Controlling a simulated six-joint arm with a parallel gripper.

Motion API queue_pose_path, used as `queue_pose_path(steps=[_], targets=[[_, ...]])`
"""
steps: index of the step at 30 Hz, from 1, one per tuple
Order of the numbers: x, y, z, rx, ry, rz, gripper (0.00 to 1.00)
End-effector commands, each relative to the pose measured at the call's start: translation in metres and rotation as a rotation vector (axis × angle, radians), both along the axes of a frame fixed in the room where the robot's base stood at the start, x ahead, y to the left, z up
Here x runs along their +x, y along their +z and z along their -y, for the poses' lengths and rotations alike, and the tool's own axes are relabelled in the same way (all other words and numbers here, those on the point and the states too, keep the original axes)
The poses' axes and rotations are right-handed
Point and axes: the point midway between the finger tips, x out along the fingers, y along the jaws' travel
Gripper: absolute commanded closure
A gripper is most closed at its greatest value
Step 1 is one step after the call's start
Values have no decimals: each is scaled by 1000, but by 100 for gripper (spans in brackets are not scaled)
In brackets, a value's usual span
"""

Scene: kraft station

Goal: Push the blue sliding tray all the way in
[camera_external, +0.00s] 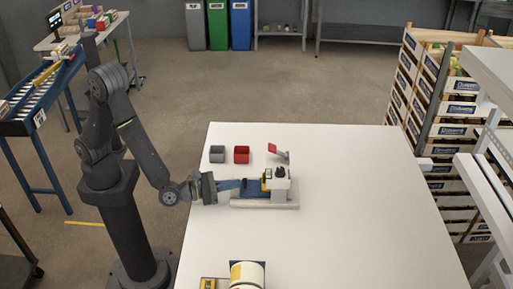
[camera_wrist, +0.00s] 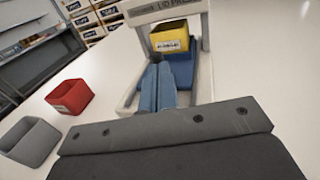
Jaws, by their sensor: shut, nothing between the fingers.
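The blue sliding tray (camera_external: 253,188) sits in the white-framed press station on the table. In the wrist view the blue tray (camera_wrist: 184,74) lies under the press frame, with a yellow box (camera_wrist: 170,39) at its far end. My gripper (camera_external: 240,183) has blue fingers, held together with nothing between them. They reach to the right, low over the near end of the station. In the wrist view the closed fingertips (camera_wrist: 162,66) are at the tray, just in front of the yellow box. I cannot tell whether they touch it. The fingers hide part of the tray.
A red bin (camera_external: 241,155) and a grey bin (camera_external: 217,154) stand behind the station. A white and yellow cylinder (camera_external: 247,273) stands at the front edge. The table's right side is clear.

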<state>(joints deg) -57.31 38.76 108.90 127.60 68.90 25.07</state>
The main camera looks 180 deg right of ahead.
Motion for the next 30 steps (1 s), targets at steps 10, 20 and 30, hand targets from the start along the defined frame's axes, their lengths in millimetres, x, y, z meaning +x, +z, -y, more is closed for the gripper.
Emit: queue_pose_path(steps=[10,20,30], targets=[[-3,0,-11,-1,-1,-1,100],[-5,0,-27,1,2,1,100],[-5,0,-36,0,1,1,100]])
